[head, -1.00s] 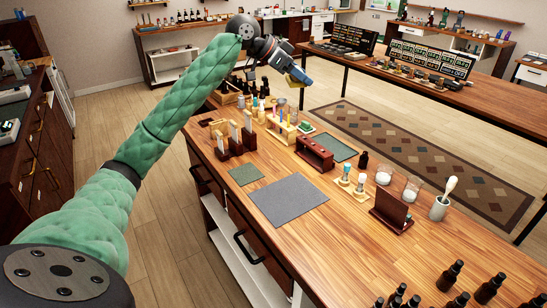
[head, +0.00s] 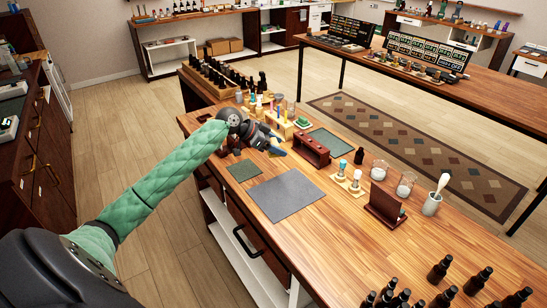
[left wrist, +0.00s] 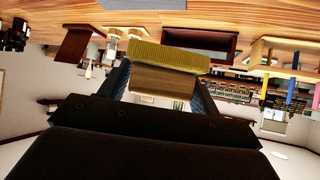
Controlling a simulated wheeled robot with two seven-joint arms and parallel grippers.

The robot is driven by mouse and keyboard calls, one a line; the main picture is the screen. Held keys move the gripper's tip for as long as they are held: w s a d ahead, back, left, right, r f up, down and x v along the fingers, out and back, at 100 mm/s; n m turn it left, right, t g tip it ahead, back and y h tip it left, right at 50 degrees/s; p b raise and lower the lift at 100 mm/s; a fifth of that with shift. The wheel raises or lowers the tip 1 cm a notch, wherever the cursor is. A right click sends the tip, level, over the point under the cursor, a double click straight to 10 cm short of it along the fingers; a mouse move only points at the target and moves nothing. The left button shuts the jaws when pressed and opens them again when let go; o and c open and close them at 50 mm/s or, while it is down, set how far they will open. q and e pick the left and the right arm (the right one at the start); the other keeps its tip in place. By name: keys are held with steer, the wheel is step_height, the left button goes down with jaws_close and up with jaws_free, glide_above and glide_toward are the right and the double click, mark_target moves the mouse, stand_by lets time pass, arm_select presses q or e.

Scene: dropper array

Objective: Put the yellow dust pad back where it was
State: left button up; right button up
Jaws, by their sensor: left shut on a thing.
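My left gripper (head: 281,148) is low over the workbench, in front of the dark red rack and beyond the grey mat. In the left wrist view its two blue fingers (left wrist: 160,82) are shut on the yellow dust pad (left wrist: 185,57), a ribbed yellow strip with a brown block below it. The pad is hard to make out in the head view, where the gripper covers it. I cannot tell whether it touches the bench. My right gripper is not in view.
The dark red rack (head: 312,150) stands close to the gripper. A yellow holder with colored droppers (head: 280,124) is behind. The grey mat (head: 286,195) and small green mat (head: 243,171) are bare. Glass beakers (head: 379,170) and dark bottles (head: 440,268) stand to the right.

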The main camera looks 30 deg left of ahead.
arm_select(q)
steer(key=shift+w+a+f, duration=0.1)
steer(key=shift+a+f, duration=0.1)
steer(key=shift+f, duration=0.2)
steer(key=w+a+f+b, duration=0.2)
steer(key=w, duration=0.1)
steer(key=w+a+f+b, duration=0.2)
steer(key=w, duration=0.1)
steer(key=w+a+f+b, duration=0.1)
steer(key=w+a+f, duration=0.1)
steer(key=w, duration=0.1)
steer(key=shift+w+f+b, duration=0.2)
steer(key=shift+f+b, duration=0.15)
steer(key=shift+b, duration=0.05)
step_height(320, 180, down, 3)
steer(key=shift+f+b, duration=0.15)
steer(key=shift+b, duration=0.45)
steer(key=shift+f, duration=0.3)
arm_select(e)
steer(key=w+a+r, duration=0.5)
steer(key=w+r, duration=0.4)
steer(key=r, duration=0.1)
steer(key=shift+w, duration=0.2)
arm_select(q)
steer(key=shift+f, duration=0.15)
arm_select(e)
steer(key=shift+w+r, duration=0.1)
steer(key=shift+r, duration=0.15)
